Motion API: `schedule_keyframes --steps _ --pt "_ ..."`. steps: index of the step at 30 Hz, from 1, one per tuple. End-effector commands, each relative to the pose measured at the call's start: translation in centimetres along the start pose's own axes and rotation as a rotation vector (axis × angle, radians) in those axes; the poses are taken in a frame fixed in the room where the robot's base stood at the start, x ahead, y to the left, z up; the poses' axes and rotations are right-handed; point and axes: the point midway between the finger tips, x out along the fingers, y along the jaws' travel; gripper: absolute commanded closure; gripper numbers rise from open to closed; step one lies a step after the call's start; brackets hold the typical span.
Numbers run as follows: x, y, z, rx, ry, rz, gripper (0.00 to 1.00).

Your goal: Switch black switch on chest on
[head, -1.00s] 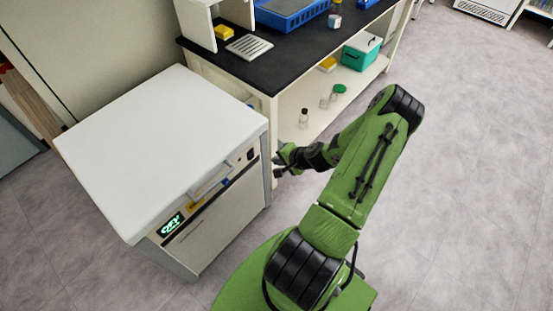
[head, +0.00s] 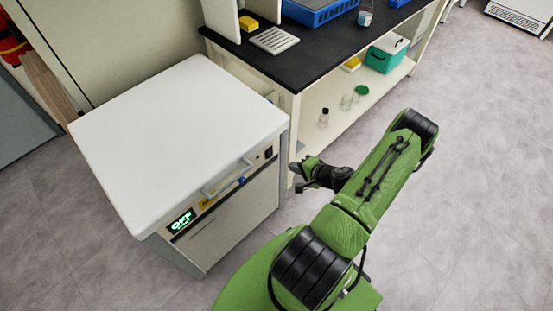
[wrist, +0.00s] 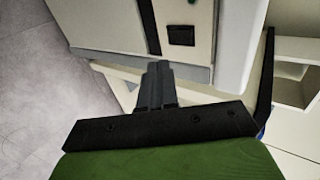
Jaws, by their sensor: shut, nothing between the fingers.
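The white chest (head: 180,140) stands at the left in the head view. Its front panel has a lit green display reading OFF (head: 182,221), a handle bar (head: 228,178), a blue knob (head: 241,180) and a black switch (head: 268,152) near the right end. The black switch also shows in the wrist view as a dark rectangle (wrist: 181,35) on the pale panel. My gripper (head: 296,173) is to the right of the chest's front, apart from the switch. In the wrist view my gripper (wrist: 158,68) has its fingers together, pointing toward the panel just below the switch.
A black-topped bench (head: 300,55) stands behind the chest, with a blue tray (head: 318,12) on top. Its lower shelf holds bottles and a teal box (head: 386,58). The grey floor (head: 480,180) at the right is clear.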

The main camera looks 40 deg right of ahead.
Motion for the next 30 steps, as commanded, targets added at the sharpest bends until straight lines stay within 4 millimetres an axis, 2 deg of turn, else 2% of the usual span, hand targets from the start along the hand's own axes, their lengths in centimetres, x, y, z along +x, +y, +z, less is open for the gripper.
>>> schedule_keyframes --steps 1,8,12,17,30 --pt "1.4 0.3 0.1 -0.003 -0.002 0.0 1.0" --pt "6.5 0.3 0.1 -0.003 -0.001 0.0 1.0" --pt "8.6 -1.0 0.0 -0.004 0.0 -0.002 1.0" --pt "9.8 -1.7 0.0 -0.001 0.001 0.0 1.0" --pt "10.5 -1.8 0.0 0.0 0.001 0.001 1.0"
